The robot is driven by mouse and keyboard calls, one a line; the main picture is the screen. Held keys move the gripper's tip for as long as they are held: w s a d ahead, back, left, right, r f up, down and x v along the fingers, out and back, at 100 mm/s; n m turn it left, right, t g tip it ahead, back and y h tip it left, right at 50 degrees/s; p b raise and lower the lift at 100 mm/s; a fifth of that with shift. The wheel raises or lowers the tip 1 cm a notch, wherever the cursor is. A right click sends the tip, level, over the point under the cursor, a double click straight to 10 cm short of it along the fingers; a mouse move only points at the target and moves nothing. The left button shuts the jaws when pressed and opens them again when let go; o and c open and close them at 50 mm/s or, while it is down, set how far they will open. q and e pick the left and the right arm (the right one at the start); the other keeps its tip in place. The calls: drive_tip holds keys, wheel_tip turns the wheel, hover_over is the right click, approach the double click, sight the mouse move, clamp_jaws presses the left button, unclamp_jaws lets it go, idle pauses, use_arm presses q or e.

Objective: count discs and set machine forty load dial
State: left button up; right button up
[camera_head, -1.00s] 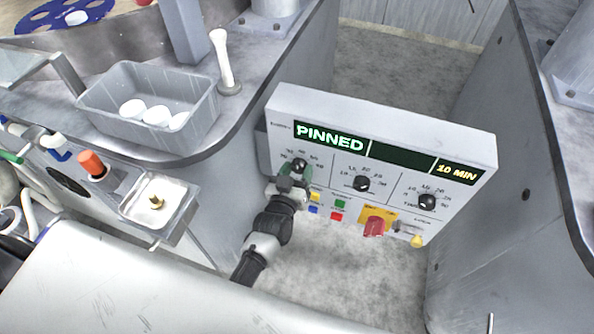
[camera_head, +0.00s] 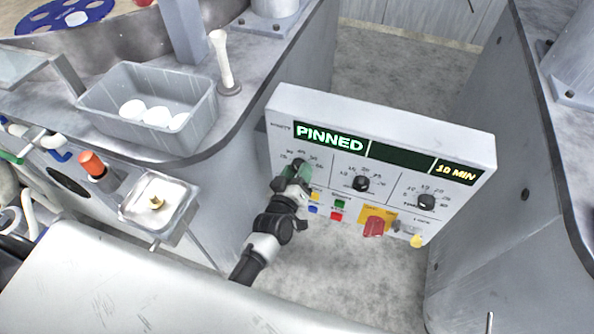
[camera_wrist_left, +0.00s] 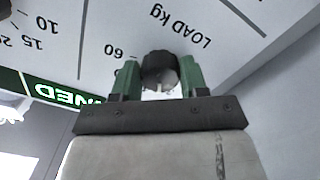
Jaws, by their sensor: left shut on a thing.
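The control panel (camera_head: 380,118) carries three dark dials and a display reading PINNED and 10 MIN. The load dial (camera_wrist_left: 158,68) is a dark round knob beside the label LOAD kg in the left wrist view. My left gripper (camera_head: 299,171) is at the panel's leftmost dial and largely hides it in the head view. In the left wrist view its green fingers (camera_wrist_left: 161,78) are shut on that knob, one on each side. Three white discs (camera_head: 157,115) show in a grey tray (camera_head: 147,92) on the machine ledge. My right gripper is out of view.
The middle dial (camera_head: 361,183) and right dial (camera_head: 426,201) stand beside the load dial. Below are small coloured buttons and a red switch (camera_head: 374,226) on a yellow plate. A white-handled tool (camera_head: 222,60) stands by the tray. Metal housings flank the panel.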

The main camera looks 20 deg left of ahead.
use_arm(q)
drive_tip(key=shift+n, duration=1.6)
drive_tip(key=o, duration=0.9)
drive_tip(key=shift+s, duration=0.1)
drive_tip(key=s+b, duration=0.1)
drive_tip(key=s, duration=0.9)
drive_tip(key=shift+s+a, duration=0.15)
drive_tip(key=shift+s, duration=0.2)
